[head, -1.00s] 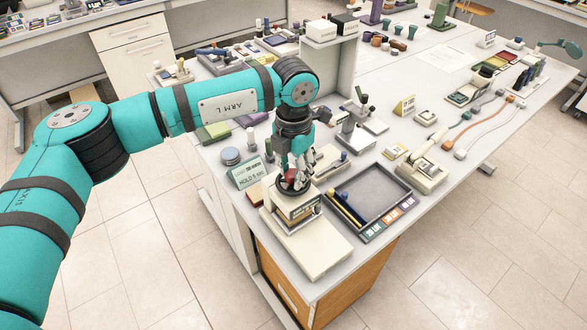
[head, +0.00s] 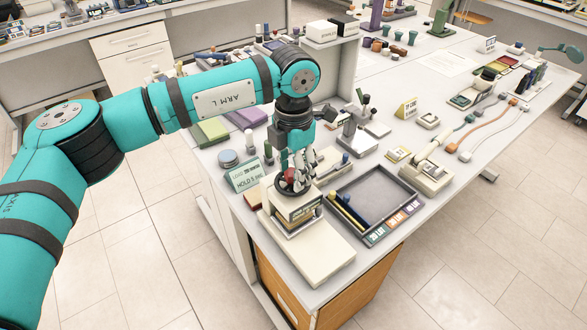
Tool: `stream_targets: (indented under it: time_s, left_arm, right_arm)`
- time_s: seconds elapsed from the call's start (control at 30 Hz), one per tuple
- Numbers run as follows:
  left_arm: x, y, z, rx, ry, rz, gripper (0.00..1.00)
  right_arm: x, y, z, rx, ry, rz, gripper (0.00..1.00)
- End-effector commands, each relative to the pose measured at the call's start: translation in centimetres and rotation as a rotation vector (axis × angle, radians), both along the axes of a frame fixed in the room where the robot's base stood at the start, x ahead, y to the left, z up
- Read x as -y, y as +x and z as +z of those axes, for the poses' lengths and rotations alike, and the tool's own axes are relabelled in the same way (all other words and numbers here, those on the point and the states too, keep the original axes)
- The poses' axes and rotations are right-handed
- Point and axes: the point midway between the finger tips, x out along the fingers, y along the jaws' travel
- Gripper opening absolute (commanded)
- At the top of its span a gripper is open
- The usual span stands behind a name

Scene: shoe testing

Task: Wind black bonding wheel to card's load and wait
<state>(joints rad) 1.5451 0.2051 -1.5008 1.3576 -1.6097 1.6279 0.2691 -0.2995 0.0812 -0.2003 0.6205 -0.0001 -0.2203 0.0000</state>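The black bonding wheel (head: 281,187) lies on top of a cream bonding press (head: 310,255) at the near corner of the bench. A red part shows at the wheel's middle. My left gripper (head: 294,178) points down at the wheel, its grey fingers at the rim and over the red part. The fingers hide part of the wheel, and I cannot tell whether they are closed on it. The green and white card (head: 245,175) stands just left of the press. It reads a load and "HOLD 5 sec", with the load figure too small to read. My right gripper is out of view.
A grey tray (head: 399,183) with yellow and blue rods lies right of the press. A microscope-like stand (head: 358,130) is behind it, and a cream device (head: 430,172) is further right. Grey, orange and white cables run along the right side.

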Motion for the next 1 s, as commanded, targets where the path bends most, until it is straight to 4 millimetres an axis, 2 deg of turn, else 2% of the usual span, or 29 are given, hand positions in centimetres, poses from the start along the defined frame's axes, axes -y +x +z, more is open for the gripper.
stream_targets:
  time_s: [0.3, 0.43, 0.8, 1.0]
  left_arm:
    - [0.0, 0.0, 0.0, 0.000, 0.000, 0.001, 0.56]
    - [0.0, 0.0, 1.0, 0.001, 0.000, 0.001, 0.56]
    - [0.0, 0.1, 8.5, 0.003, 0.000, 0.001, 0.56]
    - [0.0, 0.0, 11.2, 0.001, -0.001, 0.000, 0.56]
  right_arm:
    - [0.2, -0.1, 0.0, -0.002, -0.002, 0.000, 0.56]
    - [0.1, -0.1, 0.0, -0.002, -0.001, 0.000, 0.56]
    - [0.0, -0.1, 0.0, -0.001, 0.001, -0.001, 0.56]
    - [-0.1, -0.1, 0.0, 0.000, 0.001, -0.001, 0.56]
